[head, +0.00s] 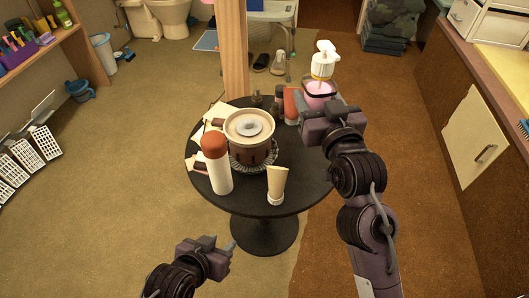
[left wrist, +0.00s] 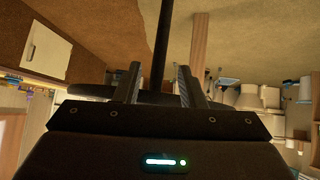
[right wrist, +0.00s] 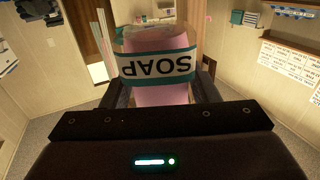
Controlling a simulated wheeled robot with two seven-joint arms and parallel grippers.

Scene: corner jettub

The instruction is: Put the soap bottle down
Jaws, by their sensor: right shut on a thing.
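The soap bottle (head: 320,90) is pink with a white pump top and stands upright in my right gripper (head: 325,104), at the far right edge of the round black table (head: 262,207). In the right wrist view the soap bottle (right wrist: 160,70) shows its teal and white SOAP label between the fingers of my right gripper (right wrist: 160,95). Whether its base touches the table is hidden behind my gripper. My left gripper (head: 228,248) is low in front of the table, left of its pedestal. In the left wrist view its two fingers (left wrist: 158,85) stand apart with nothing held between them.
On the table are a brown pot-like container (head: 250,135), a white bottle with a red cap (head: 217,165), a cream tube (head: 277,185) and a red bottle (head: 291,105) near the soap bottle. A wooden post (head: 233,50) rises behind. The table's front right is bare.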

